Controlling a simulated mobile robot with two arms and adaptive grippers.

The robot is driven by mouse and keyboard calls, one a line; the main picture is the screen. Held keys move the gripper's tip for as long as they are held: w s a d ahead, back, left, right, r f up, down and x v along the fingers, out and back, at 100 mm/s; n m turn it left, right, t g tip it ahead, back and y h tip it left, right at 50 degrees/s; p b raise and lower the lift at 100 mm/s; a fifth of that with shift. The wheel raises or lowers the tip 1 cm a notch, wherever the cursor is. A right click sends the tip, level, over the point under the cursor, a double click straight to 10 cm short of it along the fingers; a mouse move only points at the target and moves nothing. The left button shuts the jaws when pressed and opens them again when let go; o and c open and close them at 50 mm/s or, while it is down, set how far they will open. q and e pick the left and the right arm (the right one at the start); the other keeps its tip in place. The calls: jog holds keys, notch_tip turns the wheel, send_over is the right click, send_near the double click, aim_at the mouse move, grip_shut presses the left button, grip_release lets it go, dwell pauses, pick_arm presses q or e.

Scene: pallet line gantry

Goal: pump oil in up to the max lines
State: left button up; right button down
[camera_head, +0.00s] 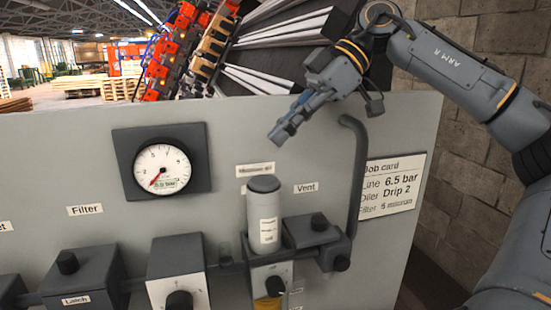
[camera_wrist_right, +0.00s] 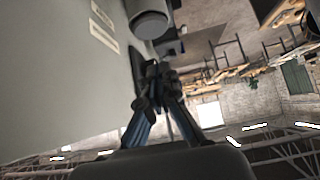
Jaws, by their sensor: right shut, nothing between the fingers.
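My right gripper (camera_head: 283,132) is shut and empty, held above and slightly right of a grey-capped cylinder (camera_head: 264,215) with a pale label on the grey panel. A clear gap separates them. In the right wrist view, the shut fingers (camera_wrist_right: 158,88) point toward the panel side, and a dark round cylinder end (camera_wrist_right: 150,24) shows above them. Below the cylinder, a yellow-amber part (camera_head: 268,303), possibly oil, shows at the bottom edge. Max lines cannot be made out. My left gripper is out of view.
A pressure gauge (camera_head: 162,168) has its red needle at the low end. A row of units includes a white-fronted one with a black knob (camera_head: 179,301). A vertical pipe (camera_head: 357,180) and a job card (camera_head: 391,186) reading 6.5 bar and Drip 2 are at right.

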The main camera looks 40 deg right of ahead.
aim_at(270, 180)
jog(key=f, duration=0.1)
jog(key=a+f, duration=0.1)
jog(key=w+f, duration=0.1)
jog(key=f, duration=0.1)
jog(key=shift+a, duration=0.3)
jog(key=shift+s+d+f, duration=0.1)
jog(key=shift+d+f, duration=0.1)
jog(key=shift+f, duration=0.55)
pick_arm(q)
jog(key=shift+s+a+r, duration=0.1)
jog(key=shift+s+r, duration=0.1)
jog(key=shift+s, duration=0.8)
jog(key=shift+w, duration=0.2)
pick_arm(e)
jog(key=shift+a, duration=0.1)
jog(key=shift+f+b, duration=0.85)
jog(key=shift+f, duration=0.1)
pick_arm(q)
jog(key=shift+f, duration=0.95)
pick_arm(e)
jog(key=shift+f, duration=0.15)
